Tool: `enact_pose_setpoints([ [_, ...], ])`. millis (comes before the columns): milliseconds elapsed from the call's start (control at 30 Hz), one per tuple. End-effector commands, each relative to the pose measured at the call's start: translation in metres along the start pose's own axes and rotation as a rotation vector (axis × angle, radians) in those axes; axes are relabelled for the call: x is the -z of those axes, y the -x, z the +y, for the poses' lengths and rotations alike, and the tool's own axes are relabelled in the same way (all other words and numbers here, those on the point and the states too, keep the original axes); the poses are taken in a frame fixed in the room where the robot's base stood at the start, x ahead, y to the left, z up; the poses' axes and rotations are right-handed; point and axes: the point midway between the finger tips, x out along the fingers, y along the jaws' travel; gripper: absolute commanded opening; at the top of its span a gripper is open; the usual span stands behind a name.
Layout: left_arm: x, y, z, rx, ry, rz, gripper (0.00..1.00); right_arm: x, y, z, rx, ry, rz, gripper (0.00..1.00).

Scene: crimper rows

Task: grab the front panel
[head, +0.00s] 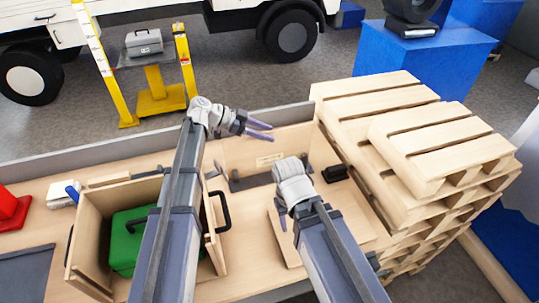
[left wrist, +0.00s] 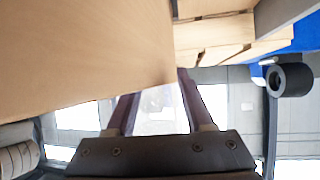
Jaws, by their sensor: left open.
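An upright pale wooden panel (head: 240,151) with a small label stands at the back of the workbench in the head view; I take it as the front panel. A large wooden board (left wrist: 80,50) fills the upper left of the left wrist view, probably the same panel, close beside the fingers. My left gripper (head: 268,130) is open and empty, at the panel's upper part in the head view; contact cannot be told. It also shows in the left wrist view (left wrist: 155,105). My right gripper (head: 282,218) hangs over a flat wooden board (head: 292,250); its jaws are too small to read.
An open wooden crate (head: 88,225) with a green case (head: 125,245) stands at the left, partly behind my left arm. Stacked pallets (head: 440,145) rise at the right. A black block (head: 335,173) lies near the panel. A yellow stand (head: 160,95) is beyond the bench.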

Motion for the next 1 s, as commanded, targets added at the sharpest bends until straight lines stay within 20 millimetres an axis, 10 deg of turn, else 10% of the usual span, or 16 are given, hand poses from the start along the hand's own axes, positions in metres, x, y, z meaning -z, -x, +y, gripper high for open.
enact_pose_setpoints([
  [533, 0.0003, 0.0007, 0.0001, 0.0, 0.0, 0.0, 0.0, 0.0, 0.0006, 0.0001, 0.0, 0.0, 0.0, 0.5],
  [1000, 0.0002, 0.0006, 0.0004, -0.002, -0.001, 0.0, 0.0, 0.0, 0.0006, 0.0, 0.0, 0.0, 0.0, 0.5],
])
